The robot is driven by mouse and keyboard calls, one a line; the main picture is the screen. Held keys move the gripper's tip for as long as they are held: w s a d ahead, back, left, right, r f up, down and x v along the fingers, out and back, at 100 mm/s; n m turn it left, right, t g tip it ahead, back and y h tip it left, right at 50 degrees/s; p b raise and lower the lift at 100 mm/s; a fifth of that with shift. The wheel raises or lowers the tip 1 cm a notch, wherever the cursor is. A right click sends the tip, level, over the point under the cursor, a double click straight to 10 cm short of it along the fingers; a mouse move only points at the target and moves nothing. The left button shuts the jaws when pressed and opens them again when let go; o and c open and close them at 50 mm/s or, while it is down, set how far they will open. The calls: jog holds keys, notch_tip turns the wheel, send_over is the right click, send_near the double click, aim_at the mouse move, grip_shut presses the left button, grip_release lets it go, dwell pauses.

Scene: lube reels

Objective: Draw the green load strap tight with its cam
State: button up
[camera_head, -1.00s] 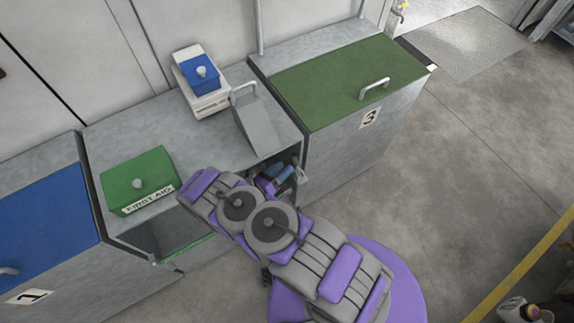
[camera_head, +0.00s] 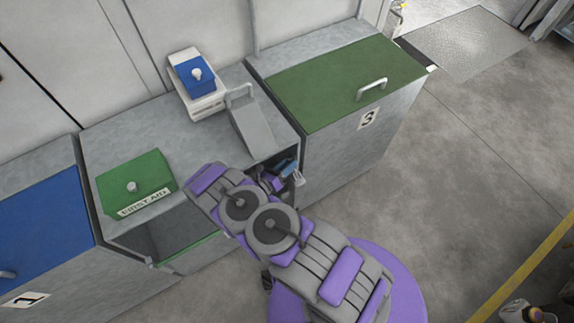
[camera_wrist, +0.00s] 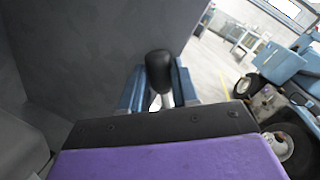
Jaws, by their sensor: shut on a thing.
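My gripper (camera_wrist: 160,92) has its two blue fingers closed on either side of a black-knobbed lever (camera_wrist: 159,72) with a pale metal shaft. In the head view my gripper (camera_head: 284,170) is in the opening under the right end of the grey counter, partly hidden by my arm. A small pale metal piece (camera_head: 297,178) shows beside the fingers. I cannot make out the green load strap in either view, nor tell whether this lever belongs to its cam.
A green-lidded bin marked 3 (camera_head: 335,85) adjoins on the right. Open floor (camera_head: 470,170) lies further right.

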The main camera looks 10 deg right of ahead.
jog(key=shift+a, duration=0.15)
grip_shut()
